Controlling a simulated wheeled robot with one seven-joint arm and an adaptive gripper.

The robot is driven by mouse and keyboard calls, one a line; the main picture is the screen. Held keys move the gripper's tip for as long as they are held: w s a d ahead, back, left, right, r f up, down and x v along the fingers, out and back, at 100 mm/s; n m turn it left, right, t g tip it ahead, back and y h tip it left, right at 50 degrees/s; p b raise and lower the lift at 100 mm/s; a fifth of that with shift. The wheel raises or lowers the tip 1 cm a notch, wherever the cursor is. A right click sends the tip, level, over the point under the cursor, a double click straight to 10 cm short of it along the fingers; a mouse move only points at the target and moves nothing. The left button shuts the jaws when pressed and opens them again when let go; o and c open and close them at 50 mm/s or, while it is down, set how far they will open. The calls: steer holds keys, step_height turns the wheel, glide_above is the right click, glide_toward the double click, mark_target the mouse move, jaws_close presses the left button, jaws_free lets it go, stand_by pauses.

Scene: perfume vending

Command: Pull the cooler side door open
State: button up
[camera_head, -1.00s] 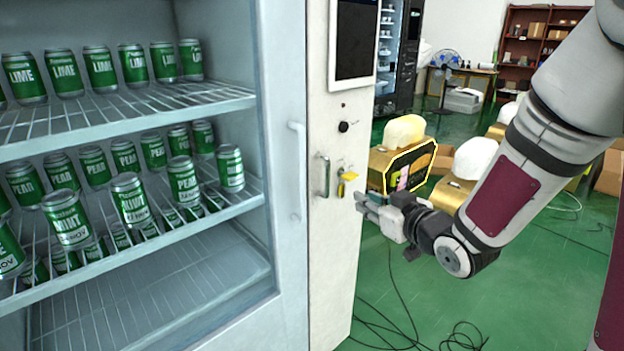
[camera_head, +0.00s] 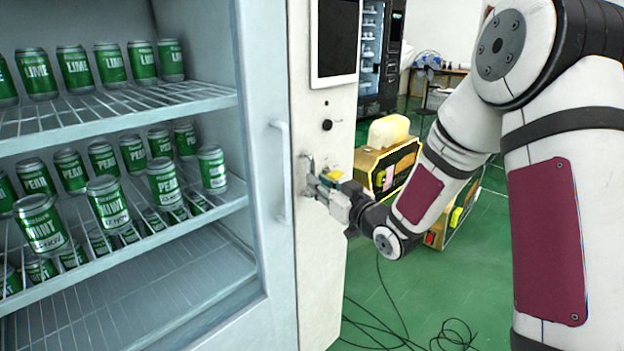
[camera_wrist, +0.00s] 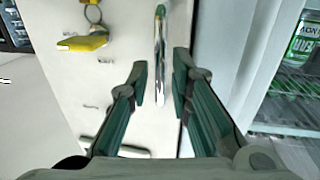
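The cooler side door (camera_head: 320,265) is the tall white panel beside the glass-fronted cooler, and it looks shut. Its small upright metal handle (camera_head: 308,172) is partly hidden by my gripper in the head view. My gripper (camera_head: 318,188) is at this handle. In the wrist view the shiny handle (camera_wrist: 160,55) stands between the two fingers of my gripper (camera_wrist: 160,78). The fingers are apart, with a visible gap on each side of the handle.
The glass cooler door has a long pale handle (camera_head: 281,170) just left of the panel. Green cans (camera_head: 108,202) stand on the shelves. A dark screen (camera_head: 336,40) is above. A gold-and-black machine (camera_head: 385,165) stands behind the gripper. Cables (camera_head: 400,335) lie on the green floor.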

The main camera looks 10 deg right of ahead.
steer(key=shift+x, duration=1.9)
jaws_close()
steer(key=shift+s+d, duration=0.1)
